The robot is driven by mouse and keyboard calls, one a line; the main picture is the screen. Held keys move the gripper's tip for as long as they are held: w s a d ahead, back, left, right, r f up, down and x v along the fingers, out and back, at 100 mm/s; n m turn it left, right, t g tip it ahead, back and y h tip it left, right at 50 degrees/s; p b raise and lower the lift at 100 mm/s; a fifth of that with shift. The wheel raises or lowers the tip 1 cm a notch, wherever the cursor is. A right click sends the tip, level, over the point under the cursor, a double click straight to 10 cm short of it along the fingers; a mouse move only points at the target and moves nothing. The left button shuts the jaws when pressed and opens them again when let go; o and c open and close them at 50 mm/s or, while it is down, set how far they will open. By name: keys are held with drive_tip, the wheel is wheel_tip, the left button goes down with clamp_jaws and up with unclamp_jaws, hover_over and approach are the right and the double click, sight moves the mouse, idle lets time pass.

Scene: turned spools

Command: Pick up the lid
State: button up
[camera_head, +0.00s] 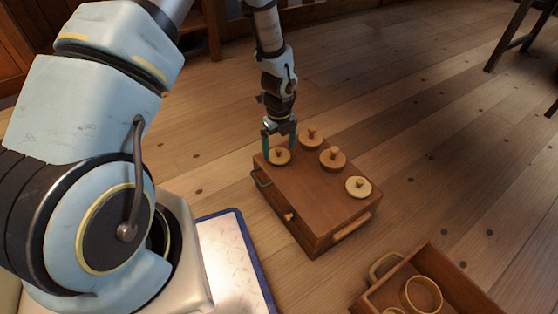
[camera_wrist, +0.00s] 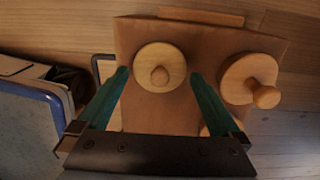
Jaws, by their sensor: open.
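Several round, pale wooden lids with small knobs stand on a brown wooden box (camera_head: 312,205) in the head view. I cannot tell which one the task means. My gripper (camera_head: 279,147) is open and points down at the leftmost lid (camera_head: 279,157). In the wrist view, one knobbed lid (camera_wrist: 160,67) lies ahead between the two green fingertips of my gripper (camera_wrist: 159,76). Its knob looks free, with a gap on either side. A second lid (camera_wrist: 250,80) is right of the right finger. Part of another round piece is hidden behind the gripper's base.
Other lids stand close by on the box: one at the back (camera_head: 311,138), one in the middle (camera_head: 332,158), one at the right (camera_head: 358,187). An open wooden tray (camera_head: 459,283) with wooden rings is at lower right. The plank floor is clear around the box's right side.

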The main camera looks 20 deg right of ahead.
drive_tip(key=shift+f, duration=0.9)
drive_tip(key=shift+r, duration=0.1)
drive_tip(key=c, duration=1)
